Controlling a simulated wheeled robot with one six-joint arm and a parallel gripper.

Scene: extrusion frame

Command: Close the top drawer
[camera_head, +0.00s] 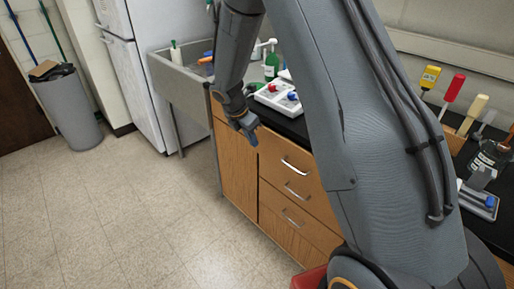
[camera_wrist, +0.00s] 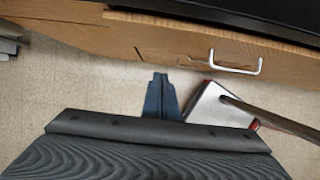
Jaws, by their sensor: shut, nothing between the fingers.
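The top drawer (camera_head: 277,158) is the uppermost wooden front in the cabinet below the black countertop, with a silver bar handle (camera_head: 295,167). In the wrist view, a wooden front with a silver handle (camera_wrist: 236,66) runs across the top of the picture. How far the top drawer stands out from the cabinet is hard to tell. My gripper (camera_head: 251,139) is near the upper left part of the drawer fronts, pointing down. In the wrist view, my gripper (camera_wrist: 160,82) is shut and empty, in front of the wood and left of the handle. Contact is not visible.
Lower drawers (camera_head: 296,191) sit under the top one, with a cabinet door (camera_head: 236,165) to their left. A white tray (camera_head: 278,97) stands on the countertop. A red-edged grey object (camera_wrist: 215,106) is low by the cabinet. The tiled floor (camera_head: 130,210) at left is clear.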

